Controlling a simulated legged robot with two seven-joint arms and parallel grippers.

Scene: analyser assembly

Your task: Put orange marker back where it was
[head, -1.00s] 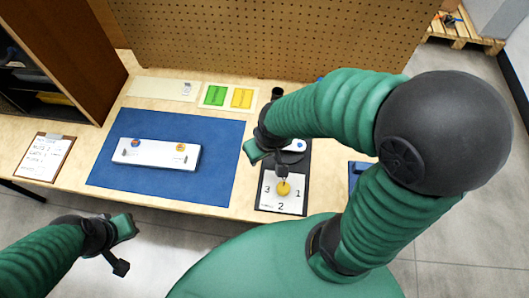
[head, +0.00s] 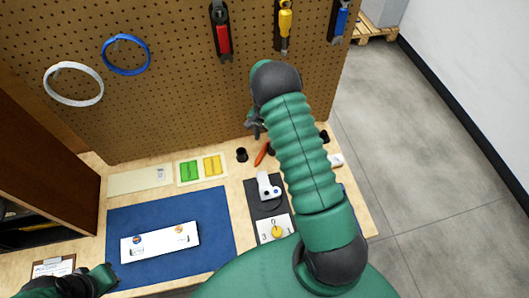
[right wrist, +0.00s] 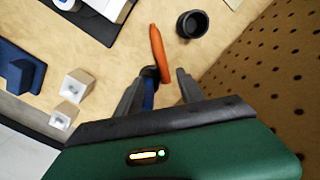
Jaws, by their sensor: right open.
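The orange marker (head: 262,153) lies on the wooden table near the pegboard, just right of a black cup. In the right wrist view the marker (right wrist: 158,48) points toward my right gripper (right wrist: 157,84). The gripper is open, and the marker's dark near end shows around the gap between its fingertips. I cannot tell whether they touch. In the head view my right gripper (head: 256,127) is partly hidden by its own arm, near the pegboard. My left gripper (head: 103,278) is at the lower left, and its jaws are unclear.
The black cup (right wrist: 192,24) stands beside the marker. The pegboard (head: 170,90) rises close behind, with hanging tools. A blue mat (head: 215,210) carries a white panel (head: 160,242). A numbered card (head: 265,237) holds a yellow disc. Two white blocks (right wrist: 76,86) stand nearby.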

